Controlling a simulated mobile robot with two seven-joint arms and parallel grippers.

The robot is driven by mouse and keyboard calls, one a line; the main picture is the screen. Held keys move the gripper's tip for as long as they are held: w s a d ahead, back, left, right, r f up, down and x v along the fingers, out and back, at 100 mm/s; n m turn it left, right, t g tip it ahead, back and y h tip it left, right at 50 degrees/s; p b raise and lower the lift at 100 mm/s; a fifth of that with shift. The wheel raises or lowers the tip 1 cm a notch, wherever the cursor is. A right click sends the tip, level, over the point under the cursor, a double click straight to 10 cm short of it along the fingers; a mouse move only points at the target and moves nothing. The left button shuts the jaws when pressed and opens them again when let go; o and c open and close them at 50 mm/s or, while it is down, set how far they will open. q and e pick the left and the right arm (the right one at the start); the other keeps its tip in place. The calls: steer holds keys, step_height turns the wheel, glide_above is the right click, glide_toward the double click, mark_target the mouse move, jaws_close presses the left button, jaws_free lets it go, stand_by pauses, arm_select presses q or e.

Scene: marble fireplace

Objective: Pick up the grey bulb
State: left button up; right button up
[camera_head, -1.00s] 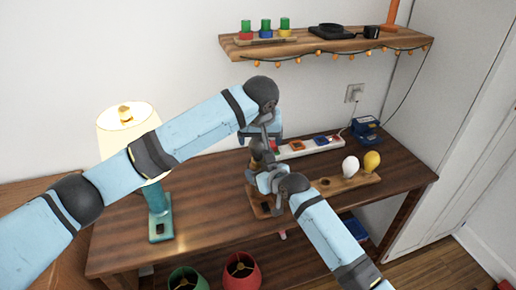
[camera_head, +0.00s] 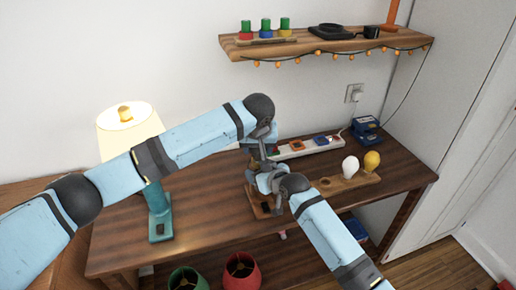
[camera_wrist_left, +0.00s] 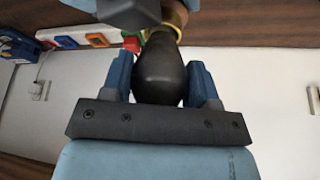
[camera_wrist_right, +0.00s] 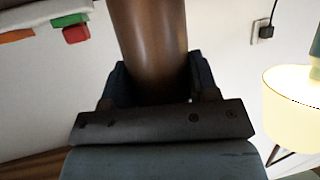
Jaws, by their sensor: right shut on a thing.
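The grey bulb (camera_wrist_left: 160,75) is dark and sits in a brass-coloured socket (camera_wrist_left: 170,18) in the left wrist view. My left gripper (camera_wrist_left: 160,85) has one finger on each side of the bulb, very close to it; whether they press on it I cannot tell. In the head view my left gripper (camera_head: 262,150) is directly above my right gripper (camera_head: 266,178), and the arms hide the bulb. My right gripper (camera_wrist_right: 155,85) is shut on a brown lamp stem (camera_wrist_right: 150,40), which stands on a wooden base (camera_head: 260,204).
A wooden board (camera_head: 346,182) holds a white bulb (camera_head: 350,165) and a yellow bulb (camera_head: 371,161). Behind is a power strip (camera_head: 308,147). A lit lamp (camera_head: 128,125) stands left. A shelf (camera_head: 330,44) hangs above. The front right of the table is clear.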

arm_select(q)
step_height(320, 180, up, 10)
stand_by(0.6)
arm_select(e)
steer(key=o, duration=1.3)
steer(key=shift+o, duration=0.2)
